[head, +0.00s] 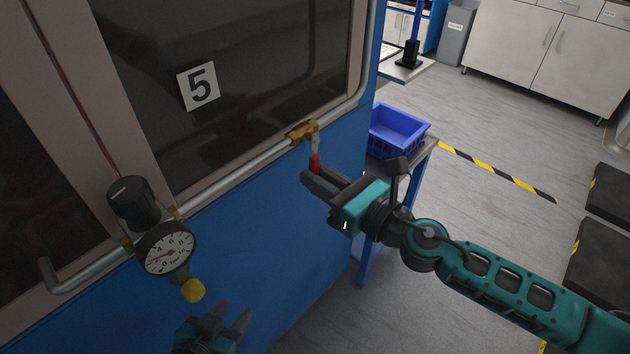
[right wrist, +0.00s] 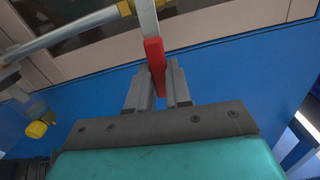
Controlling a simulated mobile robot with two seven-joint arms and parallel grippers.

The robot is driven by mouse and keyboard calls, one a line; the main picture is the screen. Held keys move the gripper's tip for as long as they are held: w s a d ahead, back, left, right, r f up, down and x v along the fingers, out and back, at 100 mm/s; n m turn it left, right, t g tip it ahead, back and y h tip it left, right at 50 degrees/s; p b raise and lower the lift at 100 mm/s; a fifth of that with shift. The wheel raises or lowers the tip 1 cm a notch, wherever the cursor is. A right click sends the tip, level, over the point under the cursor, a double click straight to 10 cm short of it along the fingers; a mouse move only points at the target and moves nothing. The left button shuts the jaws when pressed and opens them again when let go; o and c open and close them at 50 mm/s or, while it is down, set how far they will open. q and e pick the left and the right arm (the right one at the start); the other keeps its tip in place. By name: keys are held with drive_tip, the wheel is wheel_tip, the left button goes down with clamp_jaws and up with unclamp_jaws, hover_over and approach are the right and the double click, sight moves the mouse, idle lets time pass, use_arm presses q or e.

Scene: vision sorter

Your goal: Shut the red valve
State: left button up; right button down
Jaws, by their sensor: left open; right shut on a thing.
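The red valve handle (head: 315,163) hangs down from a brass valve body (head: 303,131) on the pipe along the blue cabinet. In the right wrist view the red grip (right wrist: 155,62) sits between the two fingers, with its metal lever above it. My right gripper (head: 318,180) is shut on the red handle near its lower end. The handle points roughly downward, across the line of the pipe. My left gripper (head: 222,322) is open and empty, low in front of the blue panel, below the gauge.
A pressure gauge (head: 167,248) with a black regulator knob (head: 133,200) and a yellow knob (head: 193,290) sits on the pipe (head: 235,178) at left. A blue crate (head: 397,130) stands on a table right of the cabinet.

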drive_tip(key=shift+w+d+n, duration=0.25)
drive_tip(key=shift+w+n, duration=0.05)
drive_tip(key=shift+n, duration=0.3)
drive_tip(key=c, duration=1)
unclamp_jaws()
drive_tip(key=shift+c, duration=0.2)
drive_tip(key=b+v, duration=0.4)
drive_tip(key=v, duration=0.9)
drive_tip(key=shift+w, duration=0.1)
